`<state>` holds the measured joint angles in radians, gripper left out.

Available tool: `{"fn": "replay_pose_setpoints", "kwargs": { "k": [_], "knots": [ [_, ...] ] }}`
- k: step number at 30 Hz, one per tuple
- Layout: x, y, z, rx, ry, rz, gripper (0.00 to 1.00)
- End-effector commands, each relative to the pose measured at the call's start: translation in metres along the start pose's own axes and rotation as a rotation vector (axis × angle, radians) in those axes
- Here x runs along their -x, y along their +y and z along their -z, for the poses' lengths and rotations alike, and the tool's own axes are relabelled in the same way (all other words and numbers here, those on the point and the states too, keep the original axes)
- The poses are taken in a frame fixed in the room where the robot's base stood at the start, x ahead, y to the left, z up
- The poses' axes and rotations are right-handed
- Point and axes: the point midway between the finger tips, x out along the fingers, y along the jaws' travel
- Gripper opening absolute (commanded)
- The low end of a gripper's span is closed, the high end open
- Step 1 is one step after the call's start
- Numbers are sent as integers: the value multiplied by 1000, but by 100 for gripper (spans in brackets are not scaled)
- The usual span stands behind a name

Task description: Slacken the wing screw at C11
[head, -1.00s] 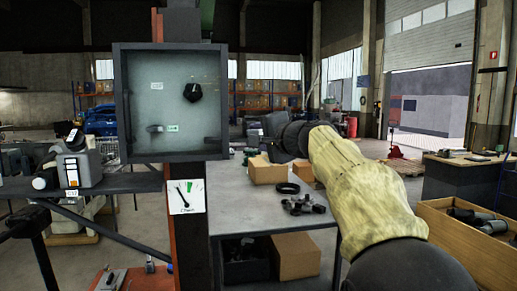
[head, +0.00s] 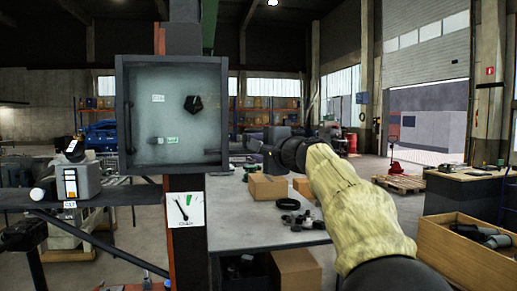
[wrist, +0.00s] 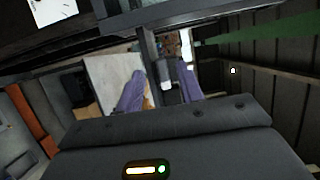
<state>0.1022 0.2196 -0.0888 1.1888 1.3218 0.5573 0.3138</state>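An open-fronted grey box (head: 218,160) stands on a post at left centre in the head view. I cannot read the labels, so I cannot tell which part is the wing screw at C11. My gripper (head: 256,147) is right of the box, apart from it, pointing away and to the left. In the wrist view, my gripper's purple fingers (wrist: 160,92) stand apart, with nothing clearly held between them.
A grey device (head: 78,182) sits on a shelf at left. Behind, a table (head: 240,215) carries cardboard boxes (head: 268,187) and dark parts. An open wooden crate (head: 470,262) is at lower right.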

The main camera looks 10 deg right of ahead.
Motion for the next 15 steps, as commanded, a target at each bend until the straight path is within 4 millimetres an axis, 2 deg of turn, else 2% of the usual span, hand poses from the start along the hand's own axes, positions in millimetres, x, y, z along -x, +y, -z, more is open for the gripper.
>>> {"fn": "replay_pose_setpoints", "kwargs": {
  "k": [15],
  "knots": [
    [-7,-1,2,1,-1,1,37]
  ]
}}
